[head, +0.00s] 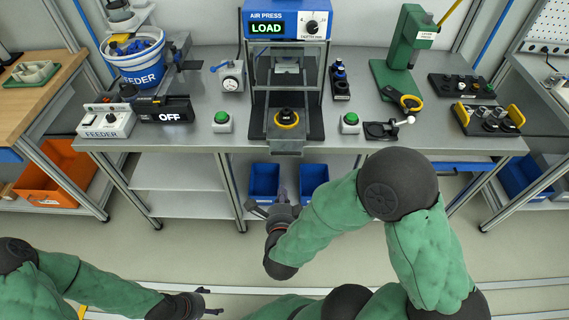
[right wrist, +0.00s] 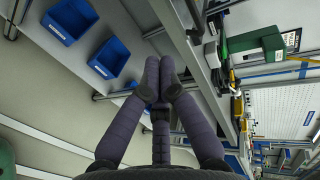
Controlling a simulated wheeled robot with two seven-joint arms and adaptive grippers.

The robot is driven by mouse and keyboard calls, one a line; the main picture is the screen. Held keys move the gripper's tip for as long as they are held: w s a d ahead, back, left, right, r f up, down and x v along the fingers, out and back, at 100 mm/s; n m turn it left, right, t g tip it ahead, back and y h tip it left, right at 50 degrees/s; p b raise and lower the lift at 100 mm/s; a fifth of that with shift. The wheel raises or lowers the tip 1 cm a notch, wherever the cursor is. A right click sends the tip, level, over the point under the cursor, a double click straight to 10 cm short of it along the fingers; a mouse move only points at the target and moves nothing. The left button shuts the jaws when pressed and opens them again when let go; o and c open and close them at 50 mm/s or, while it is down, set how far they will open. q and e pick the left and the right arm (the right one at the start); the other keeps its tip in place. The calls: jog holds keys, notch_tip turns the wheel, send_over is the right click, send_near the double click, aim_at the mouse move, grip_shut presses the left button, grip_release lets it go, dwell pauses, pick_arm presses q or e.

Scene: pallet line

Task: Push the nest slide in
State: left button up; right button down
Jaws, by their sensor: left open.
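The nest slide (head: 287,147) sticks out of the front of the air press (head: 288,22), past the table's front edge. A black part with a yellow ring (head: 287,118) sits on it. The press display reads LOAD. My right gripper (head: 282,194) is in front of and below the table edge, apart from the slide. In the right wrist view its two dark fingers (right wrist: 159,65) lie together with nothing visible between them. The slide cannot be made out in that view. My left gripper (head: 213,301) is open and empty, low over the floor at the bottom left.
Green buttons (head: 222,118) (head: 349,119) flank the press. A feeder bucket (head: 138,58) and an OFF box (head: 167,110) stand left; a green lever press (head: 405,50) and a black tray (head: 488,119) stand right. Blue bins (head: 264,180) sit below the table edge near my right gripper.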

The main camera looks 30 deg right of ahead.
pick_arm(q)
jog(key=shift+f+b, duration=2.4)
pick_arm(e)
jog(key=r+x, duration=0.1)
jog(key=x, duration=1.2)
jog(key=shift+w+d, duration=0.45)
jog(key=shift+r, duration=0.15)
